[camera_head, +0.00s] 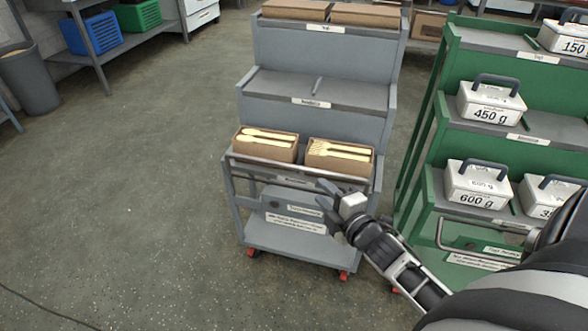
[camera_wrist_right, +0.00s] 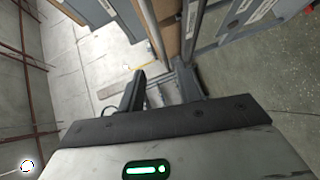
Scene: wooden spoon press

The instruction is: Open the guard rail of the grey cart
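The grey cart (camera_head: 262,92) stands in the middle of the head view, with three stepped shelves. Its guard rail (camera_head: 262,166) is a thin grey bar across the front of the lowest shelf, in front of two cardboard boxes. My right gripper (camera_head: 325,197) is at the cart's front, near the right part of the rail. Its two fingers are apart, and I see no object held. The wrist view shows the open fingers (camera_wrist_right: 162,88) close to a grey bar; whether they touch it I cannot tell. My left gripper is not in view.
The boxes (camera_head: 266,149) (camera_head: 340,160) hold wooden cutlery. A green cart (camera_head: 440,100) with labelled weights such as the 600 g one (camera_head: 476,188) stands close on the right. The floor (camera_head: 120,190) left of the grey cart is clear. A bin (camera_head: 28,82) stands far left.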

